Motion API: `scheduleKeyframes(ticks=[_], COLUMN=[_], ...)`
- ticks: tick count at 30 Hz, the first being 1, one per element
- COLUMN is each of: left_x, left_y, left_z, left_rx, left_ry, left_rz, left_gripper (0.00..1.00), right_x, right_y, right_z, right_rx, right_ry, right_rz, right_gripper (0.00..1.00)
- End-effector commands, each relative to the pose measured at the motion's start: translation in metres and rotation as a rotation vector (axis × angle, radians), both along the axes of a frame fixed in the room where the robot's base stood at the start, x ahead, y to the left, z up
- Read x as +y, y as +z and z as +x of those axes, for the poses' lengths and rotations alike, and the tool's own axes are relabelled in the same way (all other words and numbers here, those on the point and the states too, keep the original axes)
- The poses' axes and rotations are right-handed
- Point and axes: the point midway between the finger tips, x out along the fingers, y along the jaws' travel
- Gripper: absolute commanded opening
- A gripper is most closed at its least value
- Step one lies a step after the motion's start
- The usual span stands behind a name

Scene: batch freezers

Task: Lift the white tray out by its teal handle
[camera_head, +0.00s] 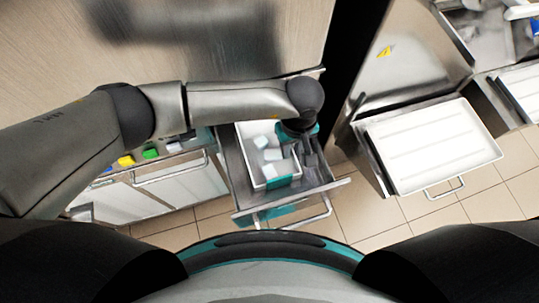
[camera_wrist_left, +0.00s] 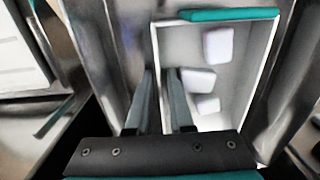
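The white tray (camera_head: 243,146) sits in an open metal drawer and holds several pale blocks (camera_head: 274,154). A teal handle (camera_head: 272,183) shows at its front end. In the left wrist view the tray (camera_wrist_left: 155,50) is large and the teal handle (camera_wrist_left: 235,14) crosses its top end. My left gripper (camera_head: 310,160) is over the drawer at the tray's right side. In the left wrist view its two fingers (camera_wrist_left: 161,72) stand apart with a gap, near a tray side wall and away from the handle. Whether they touch the wall is unclear. My right gripper is not in view.
The drawer's metal rim (camera_head: 340,184) and bar handle (camera_head: 300,221) surround the tray closely. To the right another open drawer holds a white lidded tray (camera_head: 435,145). Coloured items (camera_head: 150,153) sit on the left drawer units. Tiled floor lies between.

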Motion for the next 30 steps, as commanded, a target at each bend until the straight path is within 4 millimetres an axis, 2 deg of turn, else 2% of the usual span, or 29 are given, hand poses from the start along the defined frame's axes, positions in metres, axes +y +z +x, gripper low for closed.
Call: scheduleKeyframes(ticks=[1, 6, 30], left_x=[-0.0003, -0.0003, -0.0001], left_y=[0.0006, 0.0007, 0.0007], left_z=[0.0001, 0.0, 0.0], left_rx=[0.0, 0.0, 0.0], left_ry=[0.0, -0.001, 0.0], left_rz=[-0.001, -0.001, 0.0], left_gripper=[0.18, 0.0, 0.0], right_x=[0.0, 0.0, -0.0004], right_y=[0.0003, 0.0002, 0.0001], right_z=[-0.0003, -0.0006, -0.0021], right_rx=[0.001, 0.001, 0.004], right_ry=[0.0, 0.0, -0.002], right_rz=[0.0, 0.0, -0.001], right_gripper=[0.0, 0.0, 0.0])
